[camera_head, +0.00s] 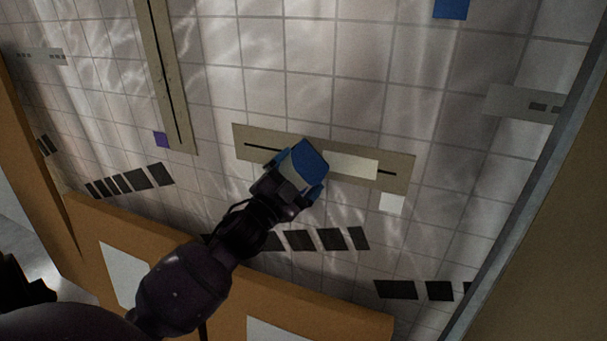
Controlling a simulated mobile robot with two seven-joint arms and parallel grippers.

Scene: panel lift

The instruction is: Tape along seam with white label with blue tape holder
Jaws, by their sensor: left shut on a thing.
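A beige panel with a black seam (261,147) lies across the middle of the tiled surface. A white square label (392,201) is just below its right end. A pale strip (350,165) covers part of the seam to the right of my gripper, and the seam's dark ends show on both sides. My left gripper (293,176) is shut on the blue tape holder (310,160), over the panel left of its middle. The gripper and holder hide part of the seam; I cannot tell whether the holder touches the panel. My right gripper is not in view.
Another beige seam panel (163,70) with a purple label (160,139) is at the upper left. A blue square (451,9) is at the top. Dark patches (328,239) lie below the middle panel. An orange frame (140,233) borders the bottom; a grey rail (540,170) borders the right.

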